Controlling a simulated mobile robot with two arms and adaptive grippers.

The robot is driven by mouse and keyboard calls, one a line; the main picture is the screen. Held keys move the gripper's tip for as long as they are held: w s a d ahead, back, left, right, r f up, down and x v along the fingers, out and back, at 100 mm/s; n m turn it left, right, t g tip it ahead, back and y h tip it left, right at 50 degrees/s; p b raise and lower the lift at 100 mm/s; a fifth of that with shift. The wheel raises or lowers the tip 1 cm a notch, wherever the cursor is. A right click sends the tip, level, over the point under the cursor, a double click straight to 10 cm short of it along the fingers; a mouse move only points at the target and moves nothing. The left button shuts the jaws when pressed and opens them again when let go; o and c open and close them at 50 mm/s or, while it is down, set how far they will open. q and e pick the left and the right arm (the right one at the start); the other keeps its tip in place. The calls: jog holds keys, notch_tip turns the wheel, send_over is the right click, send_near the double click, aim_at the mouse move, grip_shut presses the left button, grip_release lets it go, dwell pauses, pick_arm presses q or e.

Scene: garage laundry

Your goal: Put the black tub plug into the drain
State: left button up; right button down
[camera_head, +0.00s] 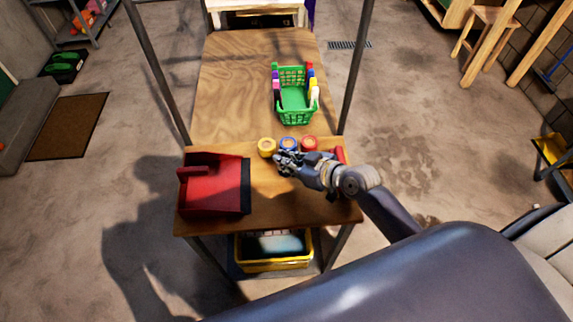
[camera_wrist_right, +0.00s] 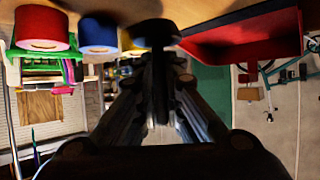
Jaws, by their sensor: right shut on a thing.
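My right gripper (camera_head: 280,160) is low over the near part of the wooden table, just in front of the tape rolls. In the right wrist view the gripper (camera_wrist_right: 158,60) is shut on the black tub plug (camera_wrist_right: 155,30), whose round, wide end sits beyond the fingertips. In the head view the plug is too small and dark to make out. No drain opening for it is clearly visible. My left gripper is not in view.
A red open box (camera_head: 212,190) stands left of the gripper. Yellow (camera_head: 266,148), blue (camera_head: 289,144) and red (camera_head: 309,144) rolls stand just behind it. A green basket (camera_head: 296,97) with several colored items is farther back. The table's left rear is clear.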

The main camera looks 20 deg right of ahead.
jog(key=shift+f, duration=1.5)
jog(key=shift+f, duration=0.2)
jog(key=c, duration=1.7)
grip_release()
jog(key=shift+r, duration=0.2)
